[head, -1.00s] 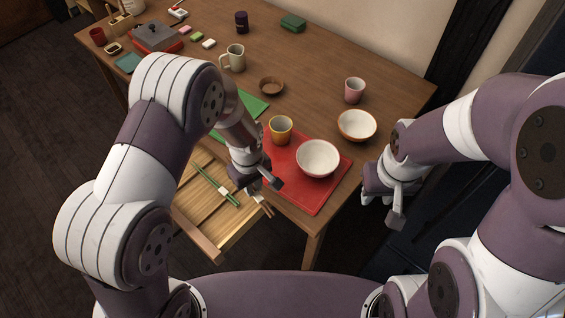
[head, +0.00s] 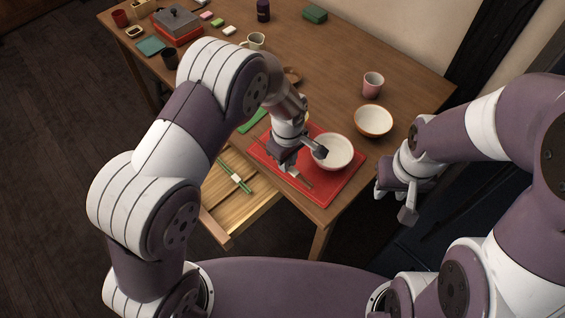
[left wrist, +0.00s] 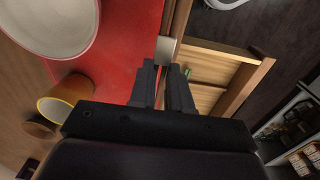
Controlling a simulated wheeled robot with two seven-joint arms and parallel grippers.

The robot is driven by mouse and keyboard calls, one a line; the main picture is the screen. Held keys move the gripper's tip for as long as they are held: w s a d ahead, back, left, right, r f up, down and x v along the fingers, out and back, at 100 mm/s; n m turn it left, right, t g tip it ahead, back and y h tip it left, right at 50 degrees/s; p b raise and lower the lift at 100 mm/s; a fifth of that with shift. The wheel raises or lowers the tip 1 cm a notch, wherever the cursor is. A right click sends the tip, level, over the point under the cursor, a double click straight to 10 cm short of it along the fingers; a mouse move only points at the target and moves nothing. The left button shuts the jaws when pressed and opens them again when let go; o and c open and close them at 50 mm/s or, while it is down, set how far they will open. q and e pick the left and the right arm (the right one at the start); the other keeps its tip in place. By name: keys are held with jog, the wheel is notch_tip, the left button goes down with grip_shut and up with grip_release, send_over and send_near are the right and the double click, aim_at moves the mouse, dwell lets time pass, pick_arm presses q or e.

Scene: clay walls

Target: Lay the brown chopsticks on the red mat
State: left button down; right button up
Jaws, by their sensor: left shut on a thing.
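My left gripper (head: 291,172) is shut on the brown chopsticks (head: 305,182) and holds them over the front part of the red mat (head: 325,197). In the left wrist view the chopsticks (left wrist: 179,18) run up from the fingertips (left wrist: 167,75), with a pale band (left wrist: 168,50) around them. I cannot tell whether they touch the mat. A white bowl (head: 333,151) stands on the mat, right of the gripper. A yellow cup (left wrist: 66,98) shows in the left wrist view and is mostly hidden in the head view. My right gripper (head: 388,192) is off the table's right edge; its jaws are unclear.
An open drawer (head: 245,209) below the table's front edge holds green chopsticks (head: 236,177). An orange-rimmed bowl (head: 373,121) and a pink cup (head: 372,85) stand behind the mat. A green mat (head: 251,121) lies to the left, partly hidden by my arm.

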aim_at(278, 174)
pick_arm(q)
jog(key=shift+w+a+f, duration=0.25)
jog(key=shift+a+f, duration=0.15)
jog(key=shift+a, duration=0.2)
jog(key=shift+w+a+f, duration=0.25)
jog(key=shift+a+f, duration=0.15)
jog(key=shift+a, duration=0.15)
jog(key=shift+f, duration=2.15)
jog(key=c, duration=1.1)
grip_release()
jog(key=shift+r, duration=0.1)
